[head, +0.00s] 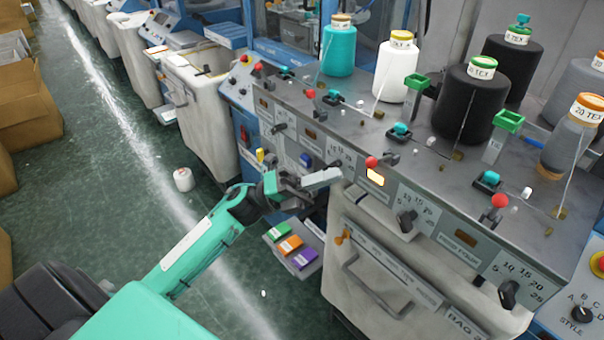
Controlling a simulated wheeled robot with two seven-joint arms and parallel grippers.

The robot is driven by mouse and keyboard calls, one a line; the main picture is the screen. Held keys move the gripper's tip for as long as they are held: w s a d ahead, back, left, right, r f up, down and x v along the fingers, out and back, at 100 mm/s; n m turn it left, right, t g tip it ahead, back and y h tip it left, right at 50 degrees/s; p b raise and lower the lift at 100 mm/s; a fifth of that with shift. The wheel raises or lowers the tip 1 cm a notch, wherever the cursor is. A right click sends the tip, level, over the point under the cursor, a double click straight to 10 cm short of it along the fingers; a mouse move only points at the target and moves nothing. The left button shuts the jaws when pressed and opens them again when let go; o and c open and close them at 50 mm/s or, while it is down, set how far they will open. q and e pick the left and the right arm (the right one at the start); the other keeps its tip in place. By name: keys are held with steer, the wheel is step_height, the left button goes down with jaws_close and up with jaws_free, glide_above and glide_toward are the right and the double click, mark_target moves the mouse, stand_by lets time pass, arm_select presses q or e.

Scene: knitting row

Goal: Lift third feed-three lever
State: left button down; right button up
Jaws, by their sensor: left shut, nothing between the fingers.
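The third feed lever (371,162) has a red ball knob and sits on the front edge of the grey machine top. Just below it, a small window (376,177) glows pale yellow. My left gripper (334,177) reaches in from the left, shut and empty, in front of the panel. Its tips appear left of and slightly below the red knob, apart from it in the picture; the depth gap is hard to judge. The panel lettering for feed three is partly hidden by the gripper. My right gripper is out of view.
Other red-knobbed levers (310,93) and (500,200) flank it. Yarn cones (466,100) stand on the top. A tray with coloured blocks (290,245) lies below my gripper. The floor aisle (120,150) at left is mostly clear.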

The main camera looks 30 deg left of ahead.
mark_target(380, 160)
arm_select(q)
steer(key=p+x, duration=0.2)
steer(key=x, duration=0.2)
steer(key=shift+d+r, duration=0.1)
steer(key=shift+d, duration=0.1)
